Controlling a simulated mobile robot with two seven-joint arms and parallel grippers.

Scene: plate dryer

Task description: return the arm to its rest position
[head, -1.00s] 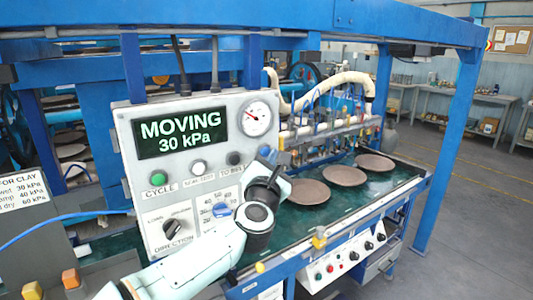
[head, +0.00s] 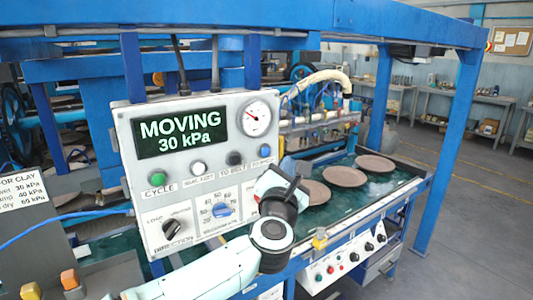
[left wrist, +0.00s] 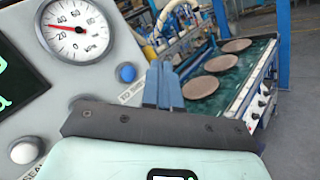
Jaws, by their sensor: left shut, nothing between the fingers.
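My left arm comes in from the lower left in the head view, with its black wrist joint (head: 272,235) in front of the control panel's lower right corner. My left gripper (head: 284,184) is just above that joint, seen from behind, and its fingertips are hard to make out there. In the left wrist view the two blue-grey fingers (left wrist: 163,86) are together with nothing between them. The control panel (head: 240,180) is to the left of the gripper; its display (head: 182,132) reads "MOVING 30 kPa". My right gripper is not in view.
Several brown plates (head: 343,176) lie on the green conveyor bed (head: 392,183) beyond the gripper. A hose and nozzle row stand behind them. A blue post (head: 450,150) rises at the right. A gauge (head: 256,118) and knobs are on the panel. Open floor lies at the right.

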